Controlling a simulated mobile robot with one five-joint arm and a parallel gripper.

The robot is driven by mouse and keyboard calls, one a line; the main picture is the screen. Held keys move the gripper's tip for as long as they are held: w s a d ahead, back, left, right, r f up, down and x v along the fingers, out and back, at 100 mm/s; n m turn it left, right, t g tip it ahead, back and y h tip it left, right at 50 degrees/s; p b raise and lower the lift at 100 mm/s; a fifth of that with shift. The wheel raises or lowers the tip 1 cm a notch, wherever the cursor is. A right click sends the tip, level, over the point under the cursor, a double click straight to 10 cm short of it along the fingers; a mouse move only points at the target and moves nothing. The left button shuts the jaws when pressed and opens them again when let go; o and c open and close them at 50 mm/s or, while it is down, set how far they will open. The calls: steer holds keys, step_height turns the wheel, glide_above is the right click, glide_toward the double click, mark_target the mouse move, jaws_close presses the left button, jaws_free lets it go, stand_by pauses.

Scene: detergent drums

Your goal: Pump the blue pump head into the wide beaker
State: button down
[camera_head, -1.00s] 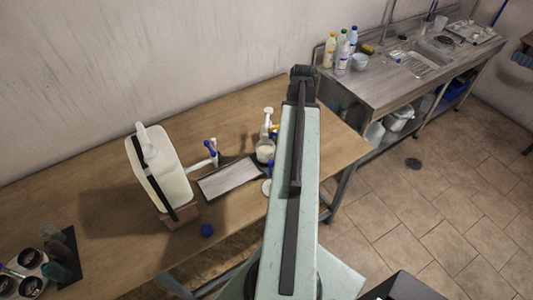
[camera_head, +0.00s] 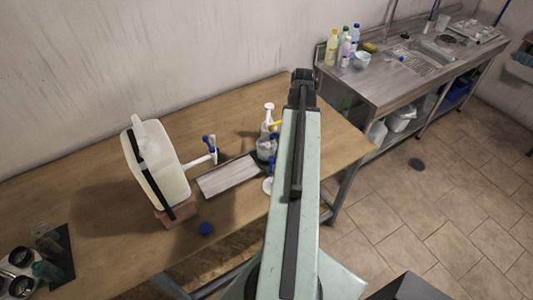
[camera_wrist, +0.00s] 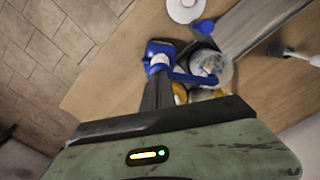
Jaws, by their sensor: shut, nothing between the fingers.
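In the wrist view the blue pump head (camera_wrist: 160,50) with a pale collar lies just beyond the tips of my gripper (camera_wrist: 158,80). My gripper is shut, with nothing held. Whether its tips touch the pump head I cannot tell. A blue spout reaches right from the pump head towards a clear round beaker (camera_wrist: 211,65) with whitish contents. In the head view the beaker (camera_head: 265,150) stands left of my arm, at the far end of a grey tray. My arm hides my gripper and much of the pumps there.
A white pump (camera_head: 268,108) and a yellow part (camera_head: 275,123) crowd the beaker. A large white jug (camera_head: 157,175) with a black strap stands left on the wooden table (camera_head: 105,210). A steel sink (camera_head: 425,60) is right.

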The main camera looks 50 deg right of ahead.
steer(key=shift+f+b, duration=0.45)
steer(key=shift+f, duration=0.25)
step_height(320, 180, up, 6)
steer(key=p, duration=0.6)
steer(key=shift+f, duration=0.15)
steer(key=shift+f+b, duration=2.7)
steer(key=shift+b, duration=0.15)
step_height(320, 180, up, 6)
steer(key=p, duration=0.5)
steer(key=shift+f+p, duration=0.2)
steer(key=shift+p, duration=0.1)
steer(key=shift+f, duration=0.15)
steer(key=shift+r, duration=0.2)
